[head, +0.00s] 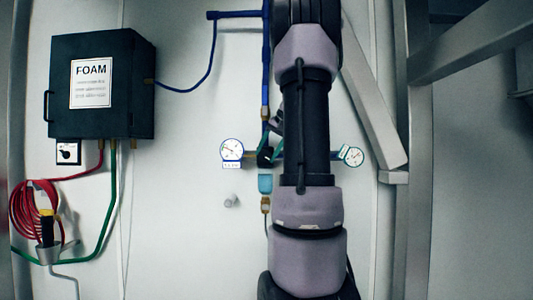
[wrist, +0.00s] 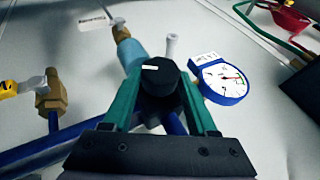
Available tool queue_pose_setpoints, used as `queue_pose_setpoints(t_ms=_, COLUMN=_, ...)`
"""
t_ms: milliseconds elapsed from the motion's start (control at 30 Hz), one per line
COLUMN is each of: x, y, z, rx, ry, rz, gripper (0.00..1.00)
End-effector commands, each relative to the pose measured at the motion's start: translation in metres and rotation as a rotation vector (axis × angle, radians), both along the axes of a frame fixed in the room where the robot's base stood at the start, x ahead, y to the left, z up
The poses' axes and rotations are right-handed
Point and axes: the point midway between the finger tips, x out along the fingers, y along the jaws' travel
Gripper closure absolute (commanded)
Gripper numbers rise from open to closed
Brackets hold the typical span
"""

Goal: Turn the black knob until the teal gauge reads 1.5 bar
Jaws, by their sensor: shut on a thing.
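The black knob (wrist: 163,74) sits between the two green fingers of my gripper (wrist: 161,82) in the wrist view, and the fingers are shut on its sides. A short white mark shows on the knob's face, towards its left. In the head view the knob (head: 265,156) shows at the left edge of my arm, which hides most of the gripper. The teal-rimmed gauge (head: 354,156) is right of my arm in the head view; its needle is too small to read. I do not see its dial in the wrist view.
A blue-rimmed gauge (head: 232,149) is left of the knob and also shows in the wrist view (wrist: 224,81). A pale blue bowl (head: 265,184) hangs below the knob. A black FOAM box (head: 101,85) and red hose (head: 35,207) are at left.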

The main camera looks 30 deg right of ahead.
Motion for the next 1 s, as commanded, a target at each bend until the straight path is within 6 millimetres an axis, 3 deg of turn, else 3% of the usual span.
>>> queue_pose_setpoints(t_ms=433, x=0.000, y=0.000, z=0.001, rx=0.007, ry=-0.007, rz=-0.001, gripper=0.97)
queue_pose_setpoints(t_ms=467, x=0.000, y=0.000, z=0.001, rx=0.007, ry=-0.007, rz=-0.001, gripper=0.30)
queue_pose_setpoints(t_ms=500, x=0.000, y=0.000, z=0.001, rx=0.007, ry=-0.007, rz=-0.001, gripper=0.15)
queue_pose_setpoints(t_ms=533, x=0.000, y=0.000, z=0.001, rx=0.007, ry=-0.007, rz=-0.001, gripper=0.12)
queue_pose_setpoints(t_ms=867, x=-0.001, y=-0.001, z=0.002, rx=0.007, ry=-0.007, rz=-0.001, gripper=0.12)
queue_pose_setpoints(t_ms=1000, x=-0.010, y=-0.003, z=0.014, rx=0.006, ry=-0.007, rz=0.000, gripper=0.12)
